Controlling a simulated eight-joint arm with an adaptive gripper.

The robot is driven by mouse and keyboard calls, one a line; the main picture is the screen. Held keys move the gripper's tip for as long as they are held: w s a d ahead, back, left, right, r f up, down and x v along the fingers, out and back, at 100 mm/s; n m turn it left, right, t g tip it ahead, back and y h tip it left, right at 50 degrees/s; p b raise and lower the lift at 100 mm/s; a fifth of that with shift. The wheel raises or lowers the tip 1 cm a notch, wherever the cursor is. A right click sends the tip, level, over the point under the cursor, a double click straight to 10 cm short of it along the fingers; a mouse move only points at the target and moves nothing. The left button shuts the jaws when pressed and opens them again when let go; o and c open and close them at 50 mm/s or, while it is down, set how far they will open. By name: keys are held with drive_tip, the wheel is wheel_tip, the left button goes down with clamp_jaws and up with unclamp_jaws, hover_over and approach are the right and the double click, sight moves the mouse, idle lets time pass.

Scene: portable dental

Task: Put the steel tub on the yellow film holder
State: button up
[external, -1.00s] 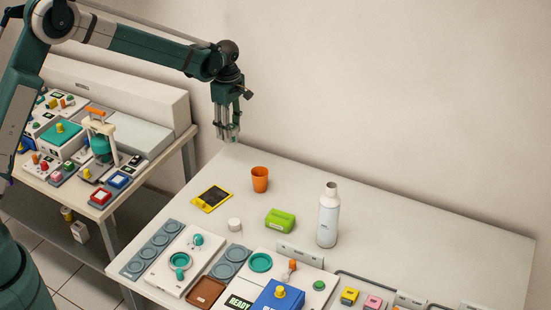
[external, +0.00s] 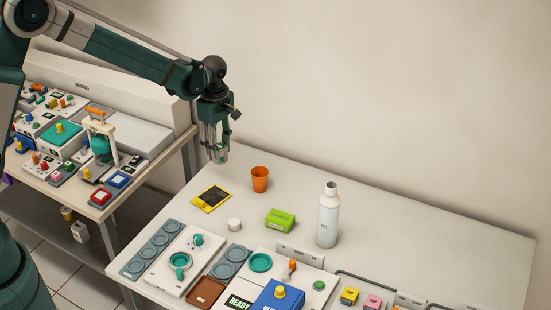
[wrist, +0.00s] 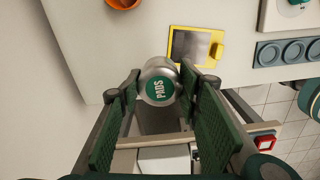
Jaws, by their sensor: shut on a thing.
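The steel tub, a silvery cylinder with a green lid marked PADS (wrist: 159,90), sits between my gripper's fingertips in the wrist view. My gripper (external: 218,157) is shut on it and holds it above the table's far left part in the external view, where the tub (external: 221,157) is small and partly hidden by the fingers. The yellow film holder (external: 203,205) lies flat on the table below and slightly left of my gripper. It has a dark panel and a yellow knob. In the wrist view the film holder (wrist: 174,47) shows just beyond the tub, its near part covered by the tub and a finger.
An orange cup (external: 260,178) stands right of the film holder. A white round piece (external: 235,225), a green block (external: 280,220) and a white bottle (external: 328,220) stand farther right. Grey ringed trays (external: 152,248) lie toward the front. A side table with devices stands at left.

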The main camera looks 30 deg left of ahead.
hover_over(211, 198)
drive_tip(key=shift+w+r, duration=0.1)
idle(0.4)
drive_tip(key=shift+f, duration=3.15)
drive_tip(key=shift+f, duration=0.1)
drive_tip(key=shift+f+b, duration=0.4)
drive_tip(key=shift+f, duration=1.35)
drive_tip(key=shift+f, duration=0.15)
drive_tip(key=o, duration=0.9)
